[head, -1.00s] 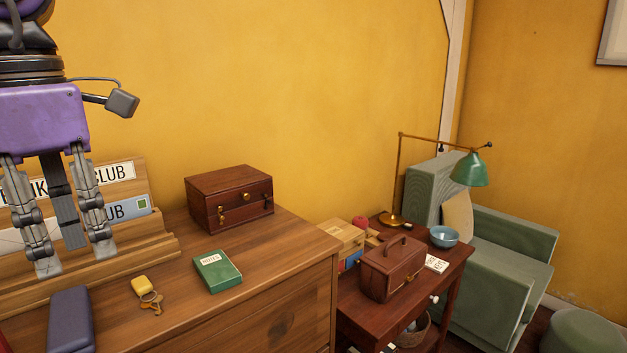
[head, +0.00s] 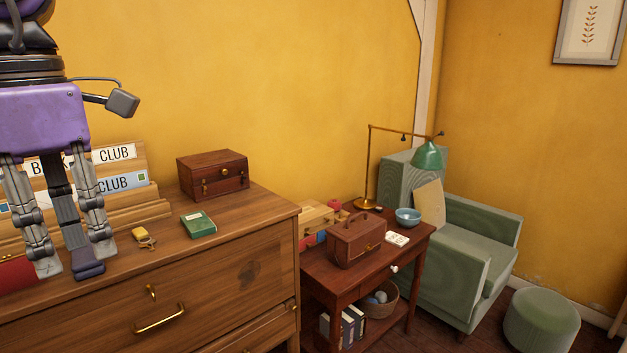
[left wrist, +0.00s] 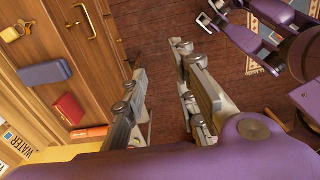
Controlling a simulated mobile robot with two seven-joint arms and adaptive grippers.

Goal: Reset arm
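My left gripper (head: 75,260) hangs at the left of the head view, fingers pointing down and spread apart, with nothing between them. It appears in front of the dresser top and the letter rack (head: 130,185). A dark blue-grey case (head: 88,268) shows behind the fingers; the depth gap is hard to judge. In the left wrist view the two fingers (left wrist: 158,60) are also apart, with dark floor showing between them.
The wooden dresser (head: 245,270) holds a brown box (head: 212,174), a green notes book (head: 198,224) and keys with a yellow tag (head: 141,235). To the right stand a side table (head: 345,285), a green armchair (head: 465,245) and a stool (head: 541,320). A rug (left wrist: 268,50) lies on the floor.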

